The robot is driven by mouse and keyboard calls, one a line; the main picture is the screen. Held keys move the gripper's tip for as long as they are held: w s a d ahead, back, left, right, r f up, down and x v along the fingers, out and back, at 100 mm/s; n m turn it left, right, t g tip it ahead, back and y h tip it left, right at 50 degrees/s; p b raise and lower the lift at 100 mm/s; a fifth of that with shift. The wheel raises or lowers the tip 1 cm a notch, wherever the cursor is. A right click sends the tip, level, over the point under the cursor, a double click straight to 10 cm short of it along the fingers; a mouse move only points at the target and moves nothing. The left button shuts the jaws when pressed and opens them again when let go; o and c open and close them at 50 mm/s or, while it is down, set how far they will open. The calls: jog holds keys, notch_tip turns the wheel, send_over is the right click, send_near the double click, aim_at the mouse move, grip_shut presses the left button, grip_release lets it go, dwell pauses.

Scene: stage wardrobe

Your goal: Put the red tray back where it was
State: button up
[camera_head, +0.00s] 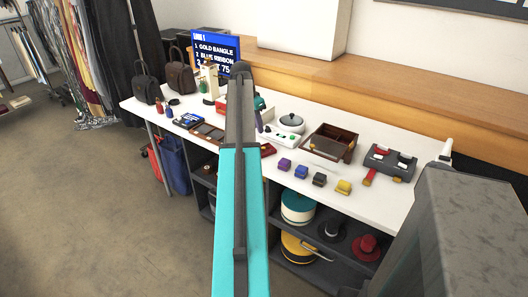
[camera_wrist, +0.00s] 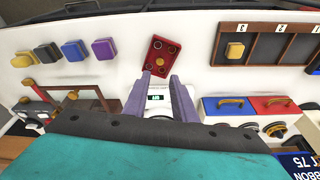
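The red tray (camera_wrist: 161,57) shows in the wrist view, a small red rectangle with several round spots, lying slightly askew on the white table. My gripper (camera_wrist: 160,75) has its two grey-purple fingers apart, with their tips at the tray's near end. The tips overlap that end in the picture; I see no clear grip on it, and contact cannot be told. A white scale with a green display (camera_wrist: 157,97) shows between the fingers.
The white table (camera_head: 385,200) holds purple, blue, black and yellow blocks (camera_head: 301,172), a brown wooden box (camera_head: 345,138) and the scale (camera_head: 280,134). In the wrist view, a dark compartment tray (camera_wrist: 263,48) lies right of the red tray, and blue (camera_wrist: 230,113) and red (camera_wrist: 275,110) handled boxes stand nearer.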

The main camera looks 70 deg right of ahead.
send_over(264, 148)
jog(key=w+a, duration=0.1)
jog(key=a, duration=0.1)
jog(key=shift+w+d+f, duration=0.1)
jog(key=shift+f, duration=1.65)
jog(key=shift+w+d+f, duration=0.1)
jog(key=shift+f, duration=1.6)
jog(key=shift+s+f+p, duration=0.1)
jog(key=shift+f+p, duration=0.05)
jog(key=shift+p, duration=0.15)
jog(key=shift+p+x, duration=0.4)
jog(key=shift+x, duration=2)
jog(key=shift+s, duration=0.1)
grip_shut()
